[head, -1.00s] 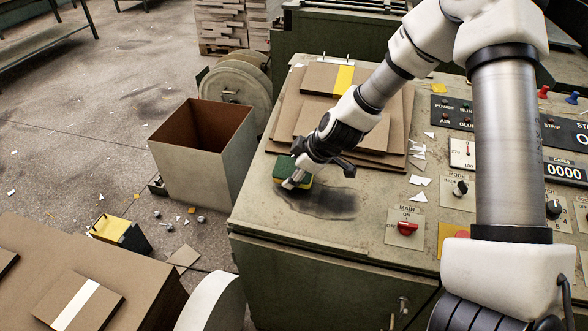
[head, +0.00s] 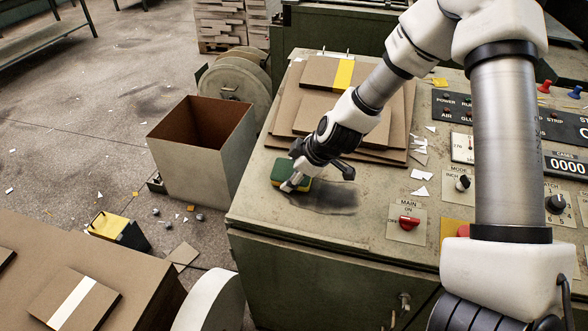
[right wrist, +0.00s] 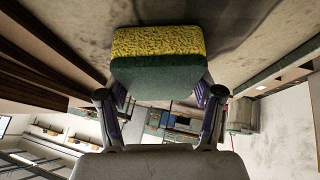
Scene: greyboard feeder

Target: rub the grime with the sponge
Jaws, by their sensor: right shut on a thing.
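The sponge (head: 287,174), green with a yellow side, is at the left part of the machine's top, at the left end of the grime. It also shows in the right wrist view (right wrist: 158,62), held between the fingers with its yellow side toward the machine top. My right gripper (head: 297,182) is shut on the sponge. The grime (head: 325,198) is a dark smear on the machine top, to the right of the sponge, and looks fainter toward its lower side. Whether the sponge touches the surface is hard to tell. My left gripper is not in view.
Stacked brown boards (head: 286,118) lie behind the sponge on the machine top. White scraps (head: 421,175) and a red main switch (head: 409,221) are to the right. An open box (head: 172,135) stands on the floor at left.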

